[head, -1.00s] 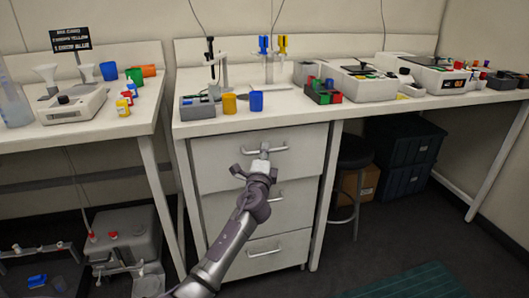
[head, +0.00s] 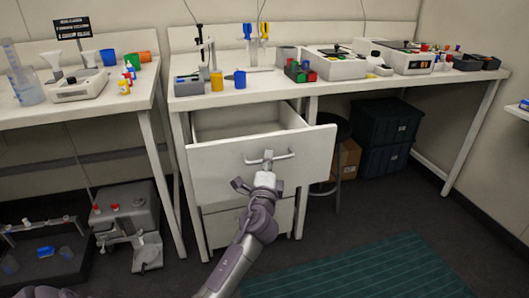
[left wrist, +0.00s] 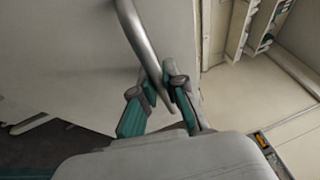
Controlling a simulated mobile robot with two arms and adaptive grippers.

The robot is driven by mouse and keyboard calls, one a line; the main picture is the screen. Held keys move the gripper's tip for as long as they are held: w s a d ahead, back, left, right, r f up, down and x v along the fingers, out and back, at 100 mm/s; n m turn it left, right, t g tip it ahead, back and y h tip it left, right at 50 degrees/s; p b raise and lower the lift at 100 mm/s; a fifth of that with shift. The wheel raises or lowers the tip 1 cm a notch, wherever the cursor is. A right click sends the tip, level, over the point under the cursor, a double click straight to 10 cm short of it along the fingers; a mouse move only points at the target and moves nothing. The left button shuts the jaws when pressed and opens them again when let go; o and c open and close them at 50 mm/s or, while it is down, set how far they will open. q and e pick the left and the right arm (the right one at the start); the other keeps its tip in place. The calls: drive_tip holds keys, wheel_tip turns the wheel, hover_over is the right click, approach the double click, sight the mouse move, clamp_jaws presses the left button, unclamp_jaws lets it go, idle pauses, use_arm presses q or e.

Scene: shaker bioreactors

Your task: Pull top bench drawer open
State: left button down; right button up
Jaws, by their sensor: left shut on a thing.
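The top bench drawer (head: 224,172) is pulled well out from under the bench, and its inside shows behind the white front. Its metal bar handle (head: 282,156) runs across the front. My left gripper (head: 267,162) is at the middle of this handle. In the left wrist view the fingers (left wrist: 160,92) are shut around the handle bar (left wrist: 138,36). My right gripper is not seen.
Lower drawers (head: 225,225) are shut below. Cups, including a blue cup (head: 240,78), and devices stand on the bench top (head: 258,90). A dark stool (head: 334,130) and dark bins (head: 385,125) are to the right. A green mat (head: 380,270) lies on the floor.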

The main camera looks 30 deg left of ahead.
use_arm(q)
drive_tip(key=shift+s+d, duration=0.7)
drive_tip(key=shift+d, duration=0.1)
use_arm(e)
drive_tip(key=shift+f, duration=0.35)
use_arm(q)
drive_tip(key=c, duration=1.2)
unclamp_jaws()
drive_tip(key=v, duration=1.2)
